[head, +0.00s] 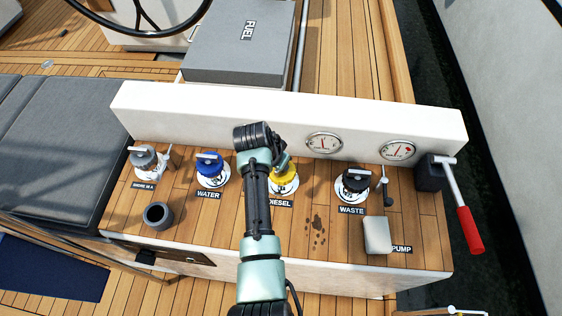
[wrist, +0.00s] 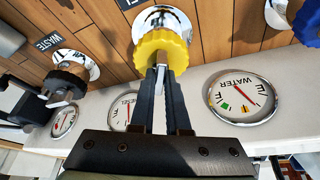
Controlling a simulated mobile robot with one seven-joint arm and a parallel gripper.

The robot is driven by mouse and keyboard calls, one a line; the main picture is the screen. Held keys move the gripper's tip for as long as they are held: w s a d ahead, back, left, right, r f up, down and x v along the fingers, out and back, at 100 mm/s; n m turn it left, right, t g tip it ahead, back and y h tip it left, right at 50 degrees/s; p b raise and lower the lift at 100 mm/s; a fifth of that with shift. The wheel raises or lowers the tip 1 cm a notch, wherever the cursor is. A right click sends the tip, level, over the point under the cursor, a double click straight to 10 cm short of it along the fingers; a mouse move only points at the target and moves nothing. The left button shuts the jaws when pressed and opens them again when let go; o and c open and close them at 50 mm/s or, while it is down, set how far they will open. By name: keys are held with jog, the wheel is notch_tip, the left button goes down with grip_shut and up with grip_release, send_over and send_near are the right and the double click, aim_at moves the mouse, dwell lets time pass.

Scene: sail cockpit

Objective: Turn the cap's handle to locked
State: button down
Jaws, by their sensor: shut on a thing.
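The yellow cap (head: 290,176) sits on its round white plate above the DIESEL label (head: 280,203), partly hidden behind my arm. It also shows in the wrist view (wrist: 162,43), with a ribbed edge. My gripper (wrist: 160,73) reaches it, its two fingers close together and shut on the cap's handle. Only a small pale part of the handle shows between the fingers, so its angle is hard to tell. I can make out no locked mark.
A blue WATER cap (head: 209,163) stands left and a black WASTE cap (head: 355,181) right. A grey capped fitting (head: 143,158) and an open dark cup (head: 158,215) are further left. A red-handled pump lever (head: 468,229) and pale block (head: 377,235) are at the right. Gauges (head: 324,142) line the white wall.

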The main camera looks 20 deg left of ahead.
jog(key=shift+m, duration=0.5)
jog(key=c, duration=0.9)
grip_release()
jog(key=shift+r, duration=0.15)
jog(key=v, duration=1.2)
jog(key=shift+a+r+p, duration=0.25)
jog(key=shift+r+p, duration=0.05)
jog(key=shift+r, duration=0.05)
